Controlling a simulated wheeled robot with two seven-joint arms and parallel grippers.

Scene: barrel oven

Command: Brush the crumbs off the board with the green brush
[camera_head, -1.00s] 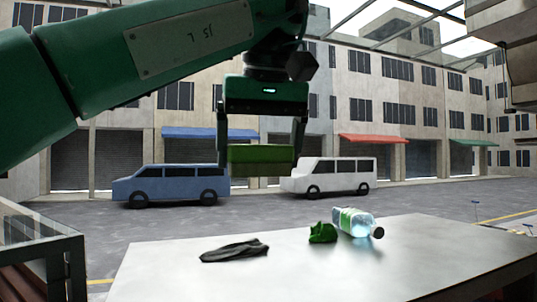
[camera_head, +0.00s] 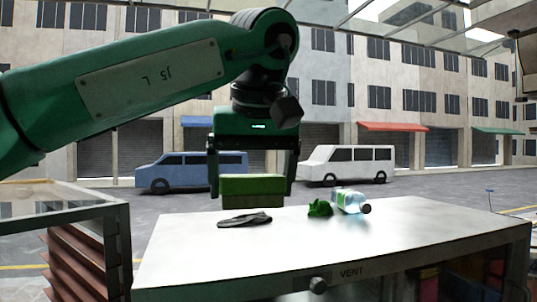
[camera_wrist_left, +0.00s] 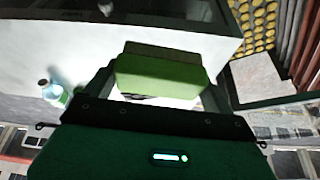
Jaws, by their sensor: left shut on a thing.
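The green brush (camera_head: 251,189) is a block between the two fingers of my left gripper (camera_head: 252,182), which is shut on it. In the head view it hangs level, in front of the white-topped counter's far edge. In the left wrist view the brush (camera_wrist_left: 162,76) fills the space between the fingers, with a darker strip along its far side. I cannot make out a board or crumbs for certain. A dark flat cloth-like thing (camera_head: 245,220) lies on the counter below the brush. My right gripper is not in view.
The white counter (camera_head: 300,245) has a knob (camera_head: 318,284) on its front. A glass-topped case (camera_head: 65,200) is at left. The wrist view shows a tray of yellow rounds (camera_wrist_left: 257,22).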

